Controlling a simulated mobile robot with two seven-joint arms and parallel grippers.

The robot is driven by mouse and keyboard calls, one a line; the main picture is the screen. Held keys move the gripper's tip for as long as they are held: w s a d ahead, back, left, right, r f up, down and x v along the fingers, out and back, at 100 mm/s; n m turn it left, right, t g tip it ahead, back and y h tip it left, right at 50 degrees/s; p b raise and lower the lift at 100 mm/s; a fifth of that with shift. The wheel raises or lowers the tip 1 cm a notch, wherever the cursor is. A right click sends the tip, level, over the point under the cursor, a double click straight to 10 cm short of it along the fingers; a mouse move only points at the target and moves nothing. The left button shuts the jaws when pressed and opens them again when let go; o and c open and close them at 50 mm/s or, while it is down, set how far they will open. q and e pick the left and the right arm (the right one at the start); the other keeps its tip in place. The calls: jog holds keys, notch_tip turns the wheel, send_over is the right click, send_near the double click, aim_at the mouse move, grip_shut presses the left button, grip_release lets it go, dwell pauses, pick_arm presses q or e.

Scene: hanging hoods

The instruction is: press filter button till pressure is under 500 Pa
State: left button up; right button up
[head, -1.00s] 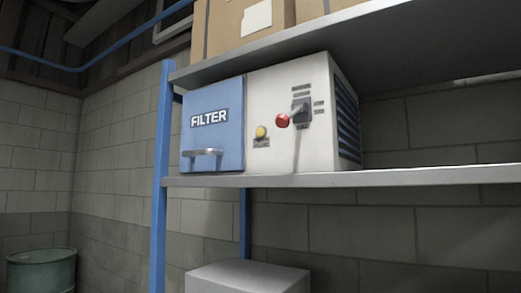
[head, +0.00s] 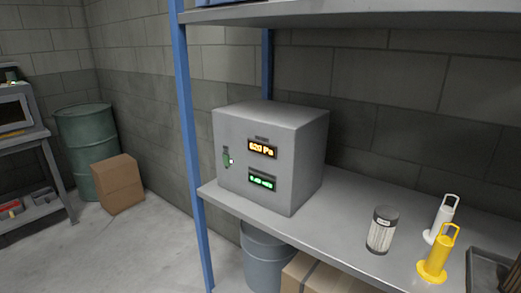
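A grey metal box (head: 285,150) stands on the lower shelf (head: 350,235). An amber display (head: 263,148) on its front reads what looks like 620 Pa. A green display (head: 261,182) sits below it; its text is too small to read surely. A small green part with a lit spot (head: 228,158) is on the left of the box front. The blue filter unit and its button are out of the present view, apart from a blue edge at the top. Neither gripper is in view.
A grey labelled canister (head: 382,230), a white handled cylinder (head: 441,218) and a yellow one (head: 434,260) stand on the shelf to the right. A blue post (head: 187,130) rises at the left. A green drum (head: 90,140) and cardboard box (head: 117,183) stand on the floor.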

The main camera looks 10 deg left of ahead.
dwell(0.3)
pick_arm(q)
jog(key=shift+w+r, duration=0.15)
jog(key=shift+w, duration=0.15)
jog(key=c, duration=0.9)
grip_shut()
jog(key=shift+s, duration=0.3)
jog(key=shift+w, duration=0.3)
